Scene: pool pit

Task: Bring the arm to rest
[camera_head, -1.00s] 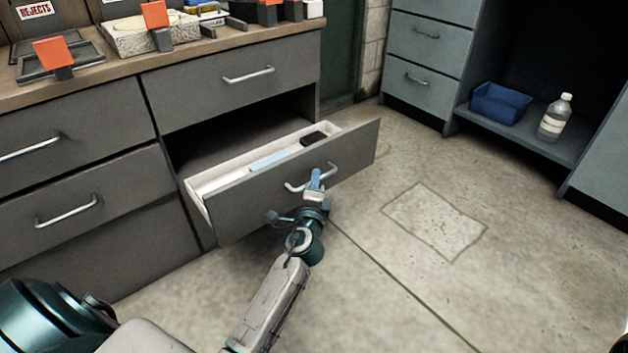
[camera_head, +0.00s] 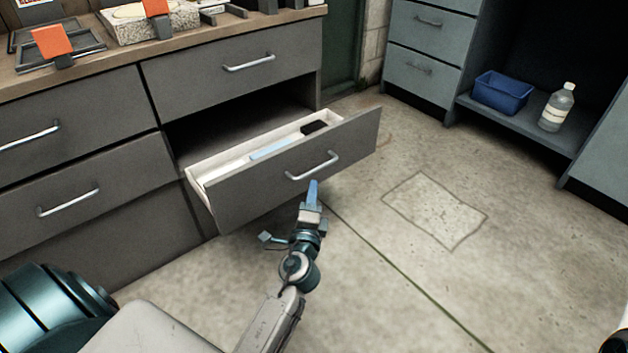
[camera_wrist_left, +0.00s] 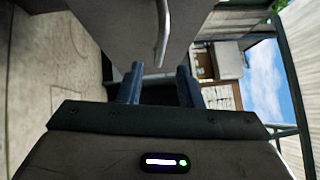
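My left gripper (camera_head: 313,188) is just in front of the open drawer (camera_head: 250,190), a little below and apart from its metal handle (camera_head: 312,166). In the left wrist view its two blue fingers stand apart with nothing between them (camera_wrist_left: 160,88), and the handle (camera_wrist_left: 162,35) shows beyond the tips. The drawer is pulled out of the grey cabinet. Inside it lie a light blue item (camera_head: 272,149) and a black item (camera_head: 314,127). My right gripper is not in view.
A wooden worktop (camera_head: 110,60) with several items runs above the drawers. A blue bin (camera_head: 502,92) and a clear bottle (camera_head: 556,108) stand on a low shelf at the right. The concrete floor (camera_head: 400,290) right of my arm is clear.

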